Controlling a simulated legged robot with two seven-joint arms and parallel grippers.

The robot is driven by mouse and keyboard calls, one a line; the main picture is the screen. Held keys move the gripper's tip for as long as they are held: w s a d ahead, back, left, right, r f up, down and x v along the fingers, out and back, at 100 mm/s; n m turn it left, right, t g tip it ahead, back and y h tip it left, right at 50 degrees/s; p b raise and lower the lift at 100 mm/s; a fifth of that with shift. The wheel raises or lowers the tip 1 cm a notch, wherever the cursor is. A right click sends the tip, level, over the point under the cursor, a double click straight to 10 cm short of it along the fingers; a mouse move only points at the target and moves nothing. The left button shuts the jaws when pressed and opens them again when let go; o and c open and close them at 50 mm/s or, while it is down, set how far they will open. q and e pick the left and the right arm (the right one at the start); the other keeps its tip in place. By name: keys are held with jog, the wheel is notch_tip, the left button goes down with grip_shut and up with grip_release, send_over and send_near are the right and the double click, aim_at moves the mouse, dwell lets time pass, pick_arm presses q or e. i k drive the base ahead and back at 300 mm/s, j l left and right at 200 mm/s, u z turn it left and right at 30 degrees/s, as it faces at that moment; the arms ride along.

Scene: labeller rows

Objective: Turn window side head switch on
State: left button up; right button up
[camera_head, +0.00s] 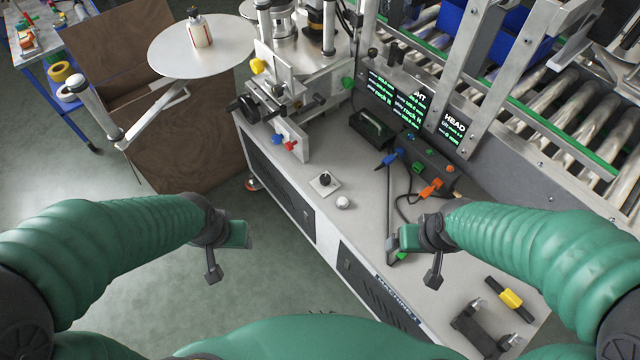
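A black rotary knob on a white square plate (325,181) sits on the grey machine top near its front edge. A dark control box (428,171) with small buttons and blue and orange plugs sits further right. Which of these is the window side head switch, I cannot tell. Black display panels stand behind, one labelled HEAD (454,131). My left gripper (226,256) hangs left of the machine's front edge, apart from it, with its ends apart and empty. My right gripper (416,257) is over the machine top, below the control box in the picture, its ends also apart and empty.
A white ball-like knob (343,202) sits beside the plate. A round disc (203,46) with a bottle on it stands at upper left. A roller conveyor (560,92) runs behind. Cables and a black-yellow part (510,298) lie at right.

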aim_at(325, 179)
jog(key=i+u, duration=0.15)
jog(key=u, duration=0.25)
jog(key=i+j+u, duration=0.1)
jog(key=u, duration=0.3)
jog(key=i+u, duration=0.2)
jog(key=u, duration=0.2)
